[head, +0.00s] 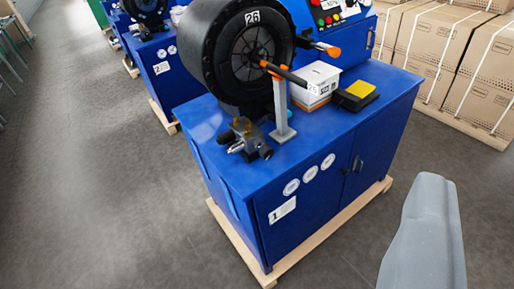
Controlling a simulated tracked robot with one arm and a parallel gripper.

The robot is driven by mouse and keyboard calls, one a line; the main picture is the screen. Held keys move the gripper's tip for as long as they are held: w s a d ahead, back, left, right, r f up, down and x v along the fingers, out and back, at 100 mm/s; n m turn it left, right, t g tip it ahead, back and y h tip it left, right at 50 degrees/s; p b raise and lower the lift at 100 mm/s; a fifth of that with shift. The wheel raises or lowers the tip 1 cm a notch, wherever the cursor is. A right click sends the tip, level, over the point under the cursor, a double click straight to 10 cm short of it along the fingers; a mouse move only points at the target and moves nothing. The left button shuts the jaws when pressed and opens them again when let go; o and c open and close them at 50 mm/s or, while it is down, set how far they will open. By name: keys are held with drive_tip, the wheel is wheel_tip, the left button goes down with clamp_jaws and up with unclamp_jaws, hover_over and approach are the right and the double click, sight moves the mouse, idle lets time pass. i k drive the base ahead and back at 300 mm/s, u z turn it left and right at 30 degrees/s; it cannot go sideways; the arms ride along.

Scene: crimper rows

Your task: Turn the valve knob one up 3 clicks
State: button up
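The blue crimper marked 1 (300,215) stands in the middle of the head view on a wooden pallet. A small metal and brass valve assembly (243,136) sits on its top near the front left corner. A dark round knob (266,152) shows at its right front end; its setting is too small to read. My gripper (425,235) shows as one grey part at the lower right, in front of the floor and apart from the crimper. Its other finger is not seen, so its opening cannot be told.
A black round crimping head marked 26 (240,50), a grey post (282,110), a white box (318,82) and a yellow-topped pedal (357,94) stand on the crimper. Crimper 2 (165,75) is behind left; cartons (460,70) at right. Front floor is clear.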

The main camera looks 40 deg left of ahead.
sight(266, 152)
drive_tip(key=i, duration=0.85)
drive_tip(key=z, duration=0.1)
